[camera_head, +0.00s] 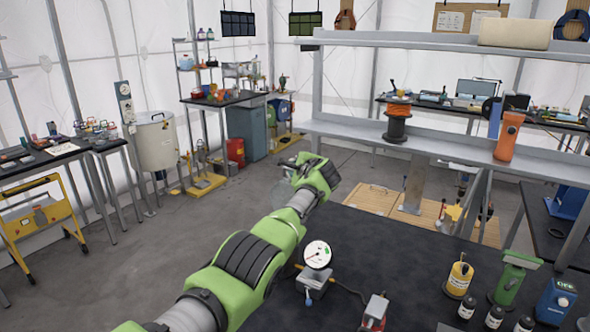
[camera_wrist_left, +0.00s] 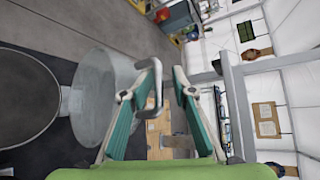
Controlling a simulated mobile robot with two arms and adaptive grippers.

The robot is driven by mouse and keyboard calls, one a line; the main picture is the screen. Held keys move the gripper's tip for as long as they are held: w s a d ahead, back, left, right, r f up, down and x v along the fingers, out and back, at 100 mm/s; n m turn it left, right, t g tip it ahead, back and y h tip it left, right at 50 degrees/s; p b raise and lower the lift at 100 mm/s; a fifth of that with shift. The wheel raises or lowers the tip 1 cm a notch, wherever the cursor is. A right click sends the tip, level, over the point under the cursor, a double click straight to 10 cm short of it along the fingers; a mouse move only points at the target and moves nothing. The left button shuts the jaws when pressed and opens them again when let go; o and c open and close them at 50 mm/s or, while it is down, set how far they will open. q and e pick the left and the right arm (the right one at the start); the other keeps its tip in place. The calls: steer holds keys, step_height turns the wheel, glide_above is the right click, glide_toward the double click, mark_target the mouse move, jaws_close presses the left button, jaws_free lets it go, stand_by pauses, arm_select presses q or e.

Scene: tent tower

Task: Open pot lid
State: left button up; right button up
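My left gripper (camera_head: 287,166) reaches out beyond the dark table; the left wrist view shows its two teal fingers (camera_wrist_left: 167,72) apart. A grey curved handle (camera_wrist_left: 158,92) lies between them, close to the left-hand finger, with a gap to the other finger. The clear, round glass lid (camera_wrist_left: 104,98) is beside that finger. The lid also shows faintly by the gripper in the head view (camera_head: 282,193). The round pot (camera_wrist_left: 27,100), dark inside with a metal rim, is at the left edge of the wrist view, and its opening looks uncovered. My right gripper is out of view.
The dark table (camera_head: 400,245) holds a round gauge (camera_head: 317,254), a yellow bottle (camera_head: 460,277) and a green device (camera_head: 511,275) at the right. A metal shelf (camera_head: 420,140) stands behind. Open floor (camera_head: 170,250) lies to the left.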

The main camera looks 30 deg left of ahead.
arm_select(q)
steer(key=shift+s, duration=0.1)
steer(key=v, duration=1.2)
steer(key=shift+r, duration=0.1)
